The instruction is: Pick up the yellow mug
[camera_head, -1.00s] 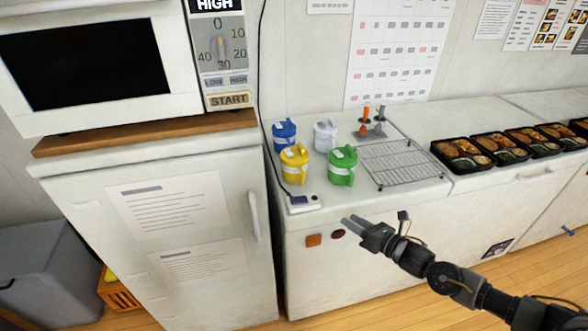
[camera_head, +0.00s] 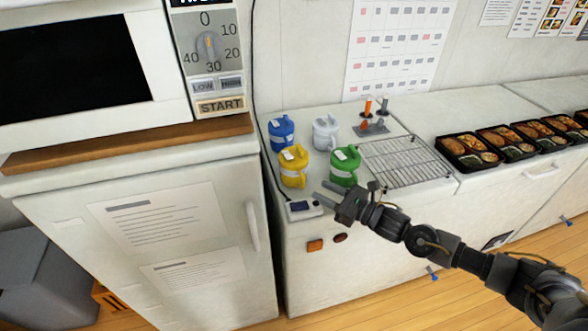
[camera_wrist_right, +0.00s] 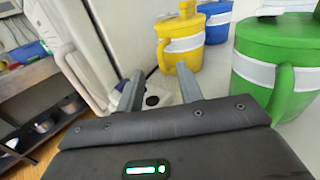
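The yellow mug (camera_head: 294,166) stands upright on the white counter, in front of the blue mug (camera_head: 281,132) and left of the green mug (camera_head: 344,165). A white mug (camera_head: 326,132) stands behind the green one. My right gripper (camera_head: 320,193) is open and empty at the counter's front edge, in front of the yellow and green mugs. In the right wrist view the yellow mug (camera_wrist_right: 180,45) is ahead, beyond the parted fingers (camera_wrist_right: 160,85), and the green mug (camera_wrist_right: 275,70) is close on the right. My left gripper is not in view.
A small white device (camera_head: 304,208) with a dark display lies at the counter's front corner, by the right fingertips. A wire rack (camera_head: 405,160) lies right of the green mug. Bento trays (camera_head: 470,152) line the counter farther right. A microwave (camera_head: 100,70) stands at left.

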